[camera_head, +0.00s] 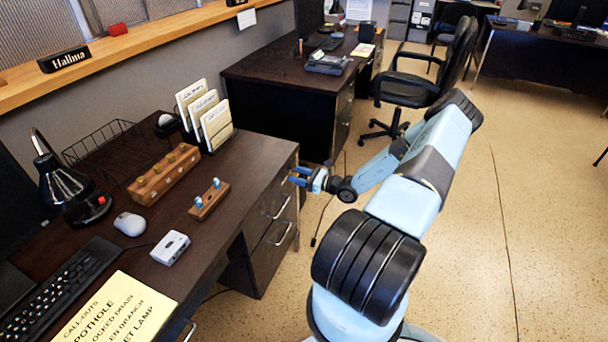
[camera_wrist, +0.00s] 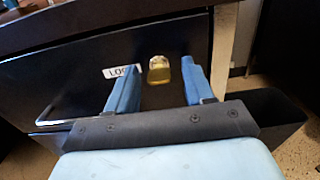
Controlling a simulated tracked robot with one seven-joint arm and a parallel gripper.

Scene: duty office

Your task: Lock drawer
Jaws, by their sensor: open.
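The desk's black top drawer front (camera_head: 262,212) faces the aisle in the head view and looks flush with the desk. In the wrist view the drawer front (camera_wrist: 75,75) fills the upper left, with a white label (camera_wrist: 118,71) that starts "LOC", the rest hidden by a finger. A small brass lock piece or key (camera_wrist: 159,72) stands on the drawer front right of the label. My gripper (camera_wrist: 159,68) is open, with one blue finger on each side of the brass piece. I cannot tell if they touch it. In the head view my gripper (camera_head: 297,175) is at the desk's corner.
A metal drawer handle (camera_wrist: 55,121) is at the lower left in the wrist view. The desk top (camera_head: 255,160) overhangs near my gripper and holds a wooden peg block (camera_head: 165,176). A second desk (camera_head: 275,75) and chair (camera_head: 425,85) stand behind. Open floor lies right.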

